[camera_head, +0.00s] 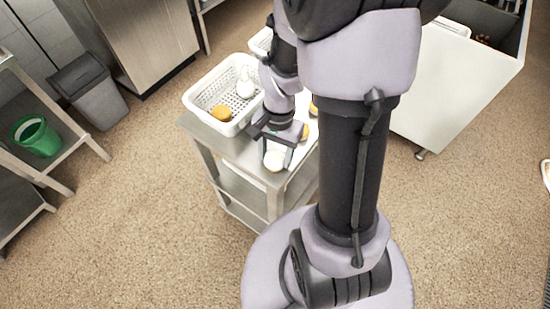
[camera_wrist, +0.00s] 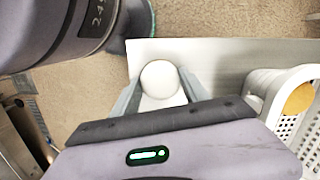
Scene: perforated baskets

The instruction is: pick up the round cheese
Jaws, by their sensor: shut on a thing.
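A white rounded thing, which I take to be the round cheese (camera_head: 274,161), is at the front end of the metal table in the head view. It also shows between the fingers in the wrist view (camera_wrist: 160,79). My gripper (camera_head: 276,157) points down over the table and is shut on it, one finger on each side. I cannot tell whether the cheese touches the tabletop.
A white perforated basket (camera_head: 198,109) stands on the table (camera_head: 232,146), holding an orange-yellow round thing (camera_head: 221,113) and a white bottle-like thing (camera_head: 246,82). Another orange-yellow thing (camera_head: 304,132) lies right beside my gripper. A grey bin (camera_head: 88,92) stands left on open floor.

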